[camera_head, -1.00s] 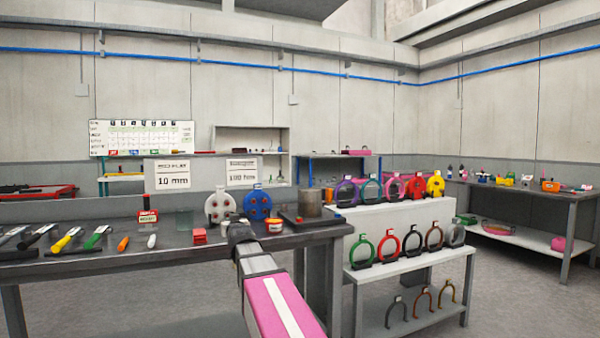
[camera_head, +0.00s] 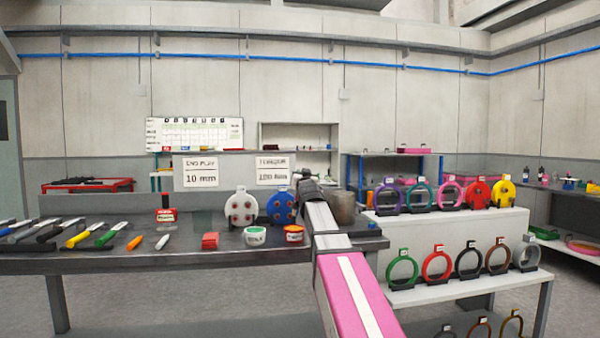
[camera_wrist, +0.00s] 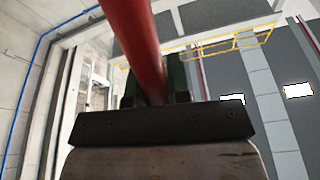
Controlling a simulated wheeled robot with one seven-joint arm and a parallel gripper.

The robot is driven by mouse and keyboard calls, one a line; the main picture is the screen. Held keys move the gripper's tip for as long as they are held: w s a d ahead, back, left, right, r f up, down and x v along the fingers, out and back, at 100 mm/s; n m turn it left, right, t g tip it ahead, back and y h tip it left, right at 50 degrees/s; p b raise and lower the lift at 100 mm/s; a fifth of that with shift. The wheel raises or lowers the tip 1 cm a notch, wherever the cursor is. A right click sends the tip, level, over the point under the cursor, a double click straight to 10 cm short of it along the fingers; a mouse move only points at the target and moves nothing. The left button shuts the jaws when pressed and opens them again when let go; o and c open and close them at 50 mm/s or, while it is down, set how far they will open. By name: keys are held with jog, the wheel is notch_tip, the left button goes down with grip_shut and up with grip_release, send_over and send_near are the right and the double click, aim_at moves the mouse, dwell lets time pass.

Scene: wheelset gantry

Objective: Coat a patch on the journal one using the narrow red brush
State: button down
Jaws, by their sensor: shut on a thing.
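In the wrist view a long red handle (camera_wrist: 138,45), which looks like the narrow red brush, runs up from between the fingers of my gripper (camera_wrist: 153,85). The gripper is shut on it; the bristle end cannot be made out. In the head view my arm reaches forward, its dark end (camera_head: 310,184) in front of the bench's right part. The brush does not show there. No wheelset journal can be made out in either view.
A dark bench (camera_head: 120,262) carries several hand tools, a red block (camera_head: 210,241), a green-labelled tub (camera_head: 255,237), and an orange tub (camera_head: 294,234). A white stepped rack (camera_head: 450,238) with coloured rings stands right. Grey floor (camera_head: 200,310) is open in front.

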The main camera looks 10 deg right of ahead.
jog(key=shift+w+d+f, duration=0.1)
jog(key=shift+w+f, duration=0.1)
jog(key=shift+f, duration=0.6)
jog(key=shift+w+a+f, duration=0.1)
jog(key=shift+w+f, duration=0.05)
jog(key=shift+f, duration=0.65)
jog(key=shift+w+d+f, duration=0.1)
jog(key=shift+w+f, duration=0.1)
jog(key=shift+f, duration=1.1)
dwell(0.3)
notch_tip(320, 180, up, 7)
dwell(0.9)
dwell(0.5)
